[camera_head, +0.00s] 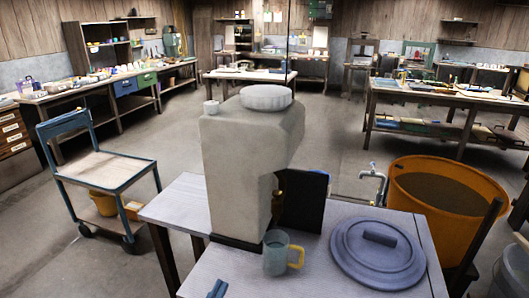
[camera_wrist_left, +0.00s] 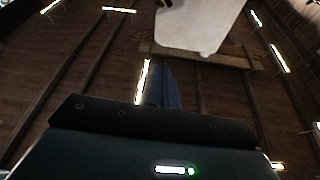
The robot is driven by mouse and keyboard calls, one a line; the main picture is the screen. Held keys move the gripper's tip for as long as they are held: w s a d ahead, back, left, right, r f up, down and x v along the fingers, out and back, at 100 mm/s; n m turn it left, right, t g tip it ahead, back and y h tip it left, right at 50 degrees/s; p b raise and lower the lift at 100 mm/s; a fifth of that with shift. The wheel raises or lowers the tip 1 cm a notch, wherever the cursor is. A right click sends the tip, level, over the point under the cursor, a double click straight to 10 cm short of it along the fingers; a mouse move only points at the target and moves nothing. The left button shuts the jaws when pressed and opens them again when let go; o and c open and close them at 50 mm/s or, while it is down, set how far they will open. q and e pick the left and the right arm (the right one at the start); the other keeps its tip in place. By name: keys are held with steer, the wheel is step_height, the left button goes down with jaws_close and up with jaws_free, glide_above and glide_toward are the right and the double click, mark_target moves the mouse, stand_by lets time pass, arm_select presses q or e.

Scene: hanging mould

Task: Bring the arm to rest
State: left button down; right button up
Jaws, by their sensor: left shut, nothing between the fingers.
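My left gripper (camera_head: 217,288) shows only as small blue fingertips at the bottom edge of the head view, low in front of the pale block and left of the mug. In the left wrist view its blue fingers (camera_wrist_left: 163,88) are together with nothing between them, against a plank ceiling with light strips. The tall pale block (camera_head: 240,165) stands on the grey table (camera_head: 175,215), with a round pale disc (camera_head: 266,97) on top. A pale shape (camera_wrist_left: 198,25), perhaps this block, shows in the wrist view. My right gripper is not in view.
A greenish mug (camera_head: 275,255) with a yellow handle stands close before the block. A round blue-grey lid (camera_head: 378,250) lies at right. A thin dark line hangs above the disc. An orange tub (camera_head: 480,210) and a blue-framed trolley (camera_head: 105,165) flank the table.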

arm_select(q)
steer(key=s+a+f+m+g+y, duration=0.1)
steer(key=s+a+f+g+y, duration=0.2)
steer(key=s+a+f+g, duration=0.45)
steer(key=s+a+f+g+y, duration=0.3)
steer(key=s+a+f+g, duration=0.15)
steer(key=a+f, duration=0.65)
steer(key=d+f+n+t, duration=0.1)
steer(key=d+n, duration=0.3)
steer(key=d, duration=0.8)
steer(key=shift+f+n+t, duration=0.2)
steer(key=shift+n+t, duration=0.1)
steer(key=shift+t, duration=0.2)
steer(key=c, duration=2.2)
jaws_free()
